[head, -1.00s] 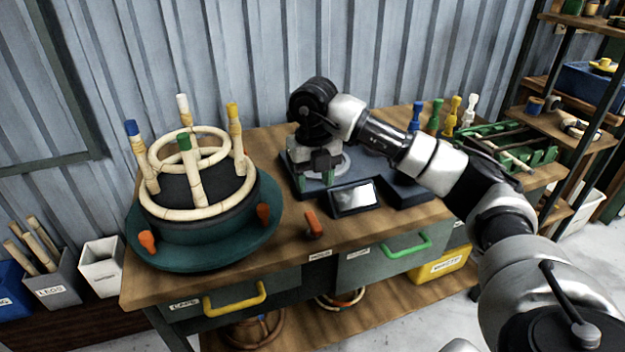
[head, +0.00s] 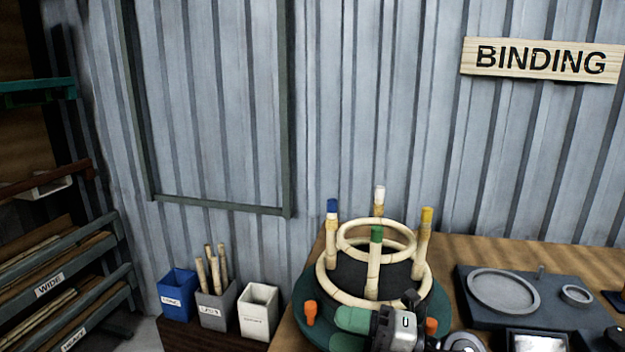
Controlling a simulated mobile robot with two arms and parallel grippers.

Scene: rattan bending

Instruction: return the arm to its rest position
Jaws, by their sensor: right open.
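My right gripper (head: 350,330) is at the bottom of the head view, with its green fingers pointing left. It is open, and nothing shows between its fingers. It appears in front of the rattan frame (head: 372,297), which has cane rings and upright posts with blue, white, green and yellow tops. The frame stands on a round dark green base (head: 298,297) with orange knobs. Most of my right arm is below the picture edge. My left gripper is out of view.
The wooden bench (head: 450,245) holds a dark plate with round recesses (head: 475,310) and a small screen (head: 538,341) at the right. Blue (head: 177,294), grey (head: 217,310) and white (head: 259,310) bins stand left of the bench. A rack (head: 75,270) is at far left.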

